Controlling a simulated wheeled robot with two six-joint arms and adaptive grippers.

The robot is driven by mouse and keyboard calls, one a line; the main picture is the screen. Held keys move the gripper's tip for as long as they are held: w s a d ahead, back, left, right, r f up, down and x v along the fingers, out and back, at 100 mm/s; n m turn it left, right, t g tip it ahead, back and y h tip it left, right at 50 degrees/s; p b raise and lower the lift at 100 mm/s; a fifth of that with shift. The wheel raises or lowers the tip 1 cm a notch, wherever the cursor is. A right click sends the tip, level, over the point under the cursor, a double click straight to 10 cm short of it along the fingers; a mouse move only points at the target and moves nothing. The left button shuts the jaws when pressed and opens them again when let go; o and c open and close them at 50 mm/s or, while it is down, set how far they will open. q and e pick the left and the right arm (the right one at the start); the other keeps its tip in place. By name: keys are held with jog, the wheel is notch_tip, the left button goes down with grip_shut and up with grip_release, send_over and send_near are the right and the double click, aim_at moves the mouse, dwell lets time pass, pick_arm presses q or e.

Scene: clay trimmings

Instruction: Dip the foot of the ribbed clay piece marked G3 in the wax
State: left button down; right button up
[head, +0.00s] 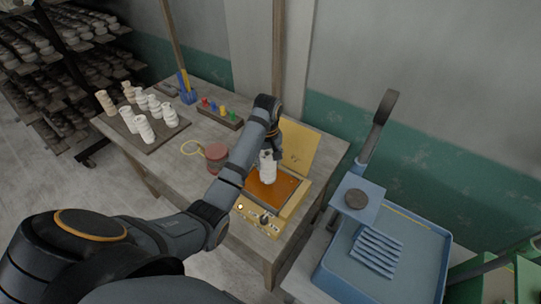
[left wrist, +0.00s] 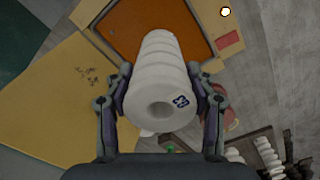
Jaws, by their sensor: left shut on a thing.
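My left gripper (head: 270,147) is shut on a white ribbed clay piece (head: 268,168) and holds it upright over the wax pan. In the left wrist view the gripper's fingers (left wrist: 161,100) clasp both sides of the clay piece (left wrist: 158,65). Its near end has a round hole and a small dark blue mark, too small to read surely. The orange wax (head: 262,192) lies in a yellow waxer (head: 292,204) with a raised lid (head: 299,150). The piece's lower end is at or just above the wax; I cannot tell whether they touch. My right gripper is out of view.
Several other pale clay pieces stand on a dark board (head: 168,133) at the table's left. A reddish round tub (head: 216,153) stands left of the waxer. A rack of small coloured items (head: 220,114) is behind. A blue sink-like tray (head: 407,283) stands to the right.

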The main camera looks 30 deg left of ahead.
pick_arm(q)
jog(key=f, duration=0.2)
jog(key=w+f, duration=0.1)
jog(key=f, duration=0.1)
jog(key=shift+w+f, duration=0.15)
jog(key=shift+w, duration=0.05)
jog(key=shift+s+f, duration=0.1)
jog(key=shift+s, duration=0.1)
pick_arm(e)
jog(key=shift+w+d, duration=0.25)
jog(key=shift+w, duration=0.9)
pick_arm(q)
jog(key=shift+f, duration=0.55)
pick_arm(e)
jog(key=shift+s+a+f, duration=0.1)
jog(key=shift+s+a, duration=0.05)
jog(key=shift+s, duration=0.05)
pick_arm(q)
jog(key=shift+f, duration=0.1)
dwell(1.3)
